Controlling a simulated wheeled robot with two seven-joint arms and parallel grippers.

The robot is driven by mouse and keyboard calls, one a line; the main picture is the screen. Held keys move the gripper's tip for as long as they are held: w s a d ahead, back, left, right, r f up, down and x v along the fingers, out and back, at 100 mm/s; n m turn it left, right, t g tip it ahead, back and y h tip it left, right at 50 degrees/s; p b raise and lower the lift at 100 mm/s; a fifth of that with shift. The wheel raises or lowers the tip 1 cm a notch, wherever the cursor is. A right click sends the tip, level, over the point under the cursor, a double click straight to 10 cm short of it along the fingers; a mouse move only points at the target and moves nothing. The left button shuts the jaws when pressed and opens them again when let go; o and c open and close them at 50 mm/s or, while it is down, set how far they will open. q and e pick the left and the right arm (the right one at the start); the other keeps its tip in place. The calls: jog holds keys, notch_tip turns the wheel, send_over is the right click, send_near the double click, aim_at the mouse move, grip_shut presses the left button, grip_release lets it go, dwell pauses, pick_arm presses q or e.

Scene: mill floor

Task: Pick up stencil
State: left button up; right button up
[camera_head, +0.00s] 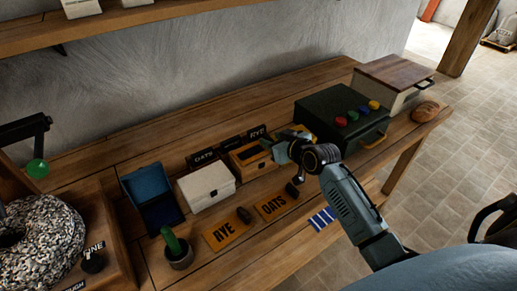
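Two flat orange stencil-like plates lie on the wooden bench: one lettered RYE (224,235) and one lettered OATS (272,207). A small dark lump sits at the right end of each. My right gripper (276,149) is above the bench, behind the OATS plate and over the right side of an open wooden box (247,168). It points left, apart from both plates. Its fingers are small and blend with the things behind, so I cannot tell whether it is open or shut. My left gripper is not in view.
A blue open case (146,183), a pale box (206,187) and a dark box with coloured knobs (337,117) line the bench. A millstone (40,237) is at left.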

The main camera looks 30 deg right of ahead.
aim_at(270, 138)
jog(key=shift+x, duration=1.55)
grip_shut()
